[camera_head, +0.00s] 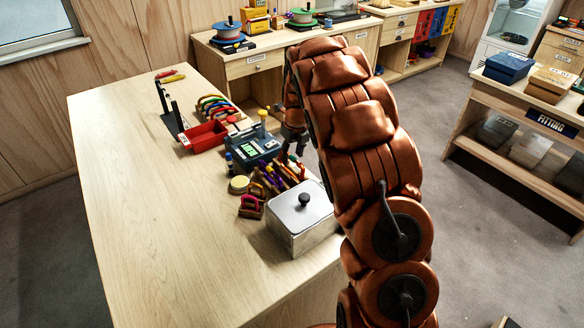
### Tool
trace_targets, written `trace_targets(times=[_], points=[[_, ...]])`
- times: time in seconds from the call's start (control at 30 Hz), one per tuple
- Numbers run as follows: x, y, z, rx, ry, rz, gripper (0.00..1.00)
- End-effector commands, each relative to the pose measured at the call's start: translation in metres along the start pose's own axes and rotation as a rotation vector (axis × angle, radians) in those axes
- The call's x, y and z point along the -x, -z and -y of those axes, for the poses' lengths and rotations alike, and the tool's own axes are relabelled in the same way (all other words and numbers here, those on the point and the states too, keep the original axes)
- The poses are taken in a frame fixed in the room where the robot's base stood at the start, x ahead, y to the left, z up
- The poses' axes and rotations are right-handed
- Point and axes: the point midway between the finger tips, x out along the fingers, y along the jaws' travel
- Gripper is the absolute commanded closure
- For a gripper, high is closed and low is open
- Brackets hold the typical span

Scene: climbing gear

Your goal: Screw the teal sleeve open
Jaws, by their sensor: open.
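My gripper (293,151) shows only in part beyond my copper-coloured arm, pointing down at the right edge of the wooden table (150,240). It is open, and I see nothing held in it. It is just right of a blue-grey device (257,146) with a lit green display. I cannot make out the teal sleeve for certain. Several coloured carabiners (216,106) stand in a row behind the device. Whether one of them bears the teal sleeve is too small to tell. My arm hides part of the table's right side.
A red tray (204,137) and a dark stand (170,112) are left of the device. Several pen-like tools (278,176) stand in front of it. A metal box with a black knob (300,217) is at the front right. The table's left half is clear.

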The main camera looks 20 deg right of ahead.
Motion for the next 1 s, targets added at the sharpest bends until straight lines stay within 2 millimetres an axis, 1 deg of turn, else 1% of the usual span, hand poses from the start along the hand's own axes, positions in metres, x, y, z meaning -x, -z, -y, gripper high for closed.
trace_targets(times=[0.07, 0.47, 1.0], points=[[0.0033, -0.0003, 0.0001, 0.0, 0.0, 0.0, 0.54], [0.0027, 0.0, 0.0007, -0.001, 0.0, -0.001, 0.54], [0.0029, -0.0001, 0.0091, -0.001, 0.0, -0.001, 0.54]])
